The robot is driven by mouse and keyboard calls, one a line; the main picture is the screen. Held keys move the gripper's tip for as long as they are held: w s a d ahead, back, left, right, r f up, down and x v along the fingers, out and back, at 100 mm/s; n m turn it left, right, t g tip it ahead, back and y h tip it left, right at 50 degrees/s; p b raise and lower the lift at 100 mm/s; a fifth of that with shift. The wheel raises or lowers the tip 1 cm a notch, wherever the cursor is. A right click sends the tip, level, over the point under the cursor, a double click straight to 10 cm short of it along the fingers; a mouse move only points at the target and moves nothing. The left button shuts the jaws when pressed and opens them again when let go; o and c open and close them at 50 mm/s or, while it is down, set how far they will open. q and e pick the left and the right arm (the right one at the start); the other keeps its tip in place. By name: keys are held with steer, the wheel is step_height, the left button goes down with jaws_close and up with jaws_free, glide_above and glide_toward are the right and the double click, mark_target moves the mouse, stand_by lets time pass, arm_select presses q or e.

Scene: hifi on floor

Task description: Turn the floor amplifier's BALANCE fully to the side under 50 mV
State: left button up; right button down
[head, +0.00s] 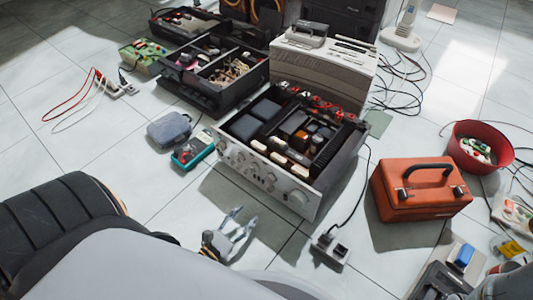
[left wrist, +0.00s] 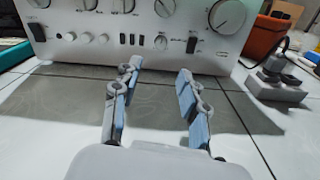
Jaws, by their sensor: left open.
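The amplifier (head: 294,196) sits on the floor with its top open and its silver front panel facing me. Its panel (left wrist: 135,47) fills the top of the left wrist view, with large knobs above and smaller knobs and switches below. The labels are too small to read, so I cannot tell which knob is BALANCE. My left gripper (head: 243,219) is open and empty in front of the panel. In the left wrist view its blue fingers (left wrist: 158,82) stand apart below a small knob (left wrist: 160,43). A teal multimeter (head: 193,150) lies left of the amplifier; its reading is illegible.
A power strip (head: 330,248) with a cord lies right of my left gripper. An orange toolbox (head: 421,189) and a red bowl (head: 480,146) stand further right. A grey case (head: 169,130) lies beside the meter.

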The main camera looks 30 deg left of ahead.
mark_target(269, 191)
arm_select(q)
steer(key=w+b, duration=0.1)
steer(key=w, duration=0.2)
steer(key=w+b, duration=0.1)
steer(key=w, duration=0.3)
steer(key=w+d+b, duration=0.1)
steer(key=w, duration=0.2)
steer(key=shift+w, duration=0.25)
jaws_close()
